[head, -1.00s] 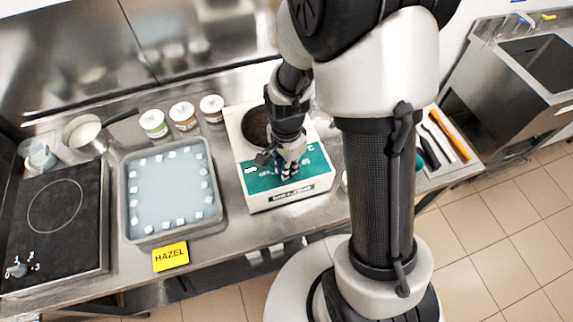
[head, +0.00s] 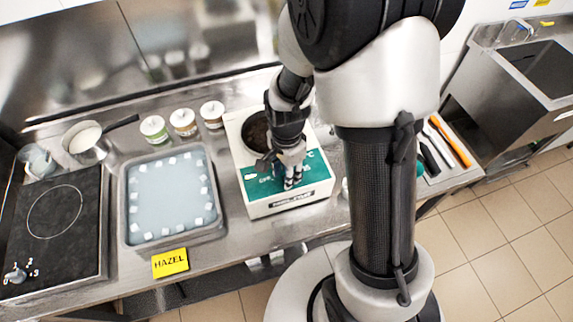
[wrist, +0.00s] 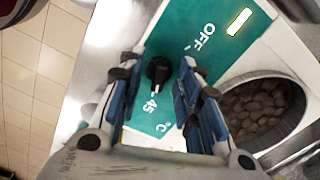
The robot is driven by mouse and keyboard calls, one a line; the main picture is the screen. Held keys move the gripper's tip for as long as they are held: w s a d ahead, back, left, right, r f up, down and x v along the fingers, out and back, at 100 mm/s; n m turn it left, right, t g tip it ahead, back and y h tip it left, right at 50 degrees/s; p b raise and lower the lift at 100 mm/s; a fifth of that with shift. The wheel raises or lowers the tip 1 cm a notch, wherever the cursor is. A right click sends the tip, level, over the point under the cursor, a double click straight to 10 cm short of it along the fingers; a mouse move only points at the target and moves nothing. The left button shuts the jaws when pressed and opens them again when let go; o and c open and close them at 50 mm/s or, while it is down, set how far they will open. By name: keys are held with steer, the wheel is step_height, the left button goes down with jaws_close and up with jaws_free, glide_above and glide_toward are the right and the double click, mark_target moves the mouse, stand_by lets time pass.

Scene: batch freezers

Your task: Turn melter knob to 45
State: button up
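The melter (head: 262,208) is a white box with a green panel, standing on the steel counter in the head view. In the wrist view its black knob (wrist: 158,72) sits on the green panel (wrist: 185,30), with "OFF" above right and "45" and "°C" below. A pale mark on the knob's lower edge appears to point toward the "45". My gripper (wrist: 158,75) has its blue-padded fingers on either side of the knob, with green gaps showing, so it looks open. In the head view my gripper (head: 292,181) is over the panel and hides the knob.
The melter's round well (wrist: 262,108) holds brown pieces. To its left are a tray of pale liquid with white cubes (head: 208,228), several small jars (head: 183,122), a saucepan (head: 87,140) and a hob (head: 55,245). Tools (head: 450,143) lie to the right.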

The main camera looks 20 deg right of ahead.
step_height(320, 180, up, 12)
stand_by(0.4)
steer(key=shift+f, duration=0.1)
stand_by(0.3)
steer(key=s+r+n+t+b, duration=0.2)
steer(key=s+n+b, duration=0.2)
steer(key=s+n, duration=0.3)
steer(key=s+r+n+t+b, duration=0.2)
steer(key=s+r+n+b, duration=0.1)
steer(key=s+n, duration=0.4)
steer(key=shift+s+d+t+b, duration=0.3)
steer(key=shift+s+d+b, duration=0.05)
steer(key=shift+s, duration=0.15)
